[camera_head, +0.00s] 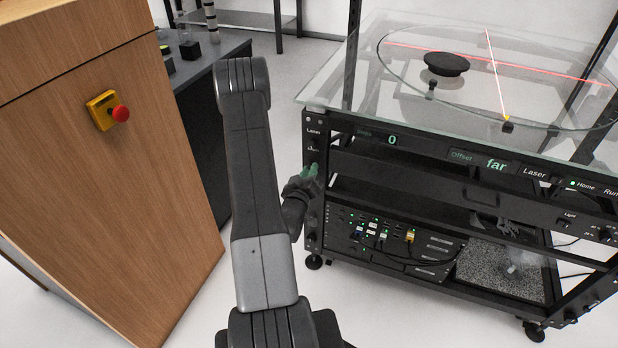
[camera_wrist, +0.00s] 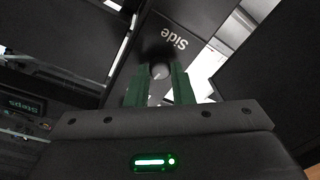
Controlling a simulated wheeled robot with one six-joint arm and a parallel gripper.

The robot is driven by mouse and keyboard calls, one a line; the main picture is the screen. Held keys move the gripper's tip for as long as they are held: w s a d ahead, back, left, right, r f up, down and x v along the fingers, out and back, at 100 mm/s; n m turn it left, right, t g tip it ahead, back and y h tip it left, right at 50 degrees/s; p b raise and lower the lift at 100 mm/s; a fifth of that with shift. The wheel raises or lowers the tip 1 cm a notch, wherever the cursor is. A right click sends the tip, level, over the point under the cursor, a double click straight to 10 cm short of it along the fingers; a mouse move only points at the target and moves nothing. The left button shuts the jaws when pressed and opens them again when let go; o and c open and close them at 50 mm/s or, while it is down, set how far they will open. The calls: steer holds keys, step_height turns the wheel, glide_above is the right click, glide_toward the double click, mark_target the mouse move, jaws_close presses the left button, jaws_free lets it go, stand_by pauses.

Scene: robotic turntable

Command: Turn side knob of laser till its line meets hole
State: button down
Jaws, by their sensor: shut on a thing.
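My gripper (camera_head: 310,172) is at the left front post of the black rack. In the wrist view its two green fingers (camera_wrist: 159,88) are shut on the round side knob (camera_wrist: 160,70), below the white label "Side" (camera_wrist: 174,38). In the head view the knob is hidden by my arm and gripper. Two red laser lines cross on the glass turntable: a long one (camera_head: 550,73) running left to right and a shorter one (camera_head: 496,72) running down to a small black block (camera_head: 508,126) at the front rim. I cannot make out the hole.
A black round piece (camera_head: 446,64) sits on the glass top (camera_head: 345,95). The front panel reads "0" (camera_head: 392,140) and "Offset far" (camera_head: 496,165). A wooden cabinet (camera_head: 100,190) with a red button (camera_head: 120,113) stands left of my arm. Clear floor lies between cabinet and rack.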

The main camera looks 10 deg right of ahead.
steer(key=shift+f+m+h+b, duration=0.1)
steer(key=shift+m+h+b, duration=0.5)
steer(key=shift+m+b, duration=4.15)
steer(key=shift+m+h+b, duration=0.6)
steer(key=shift+m+b, duration=3.8)
steer(key=shift+m, duration=0.55)
steer(key=c, duration=1.3)
jaws_free()
steer(key=shift+o, duration=0.2)
steer(key=shift+a, duration=0.15)
steer(key=p+v, duration=0.1)
steer(key=v, duration=1.2)
steer(key=shift+s+a, duration=0.2)
steer(key=shift+s, duration=0.05)
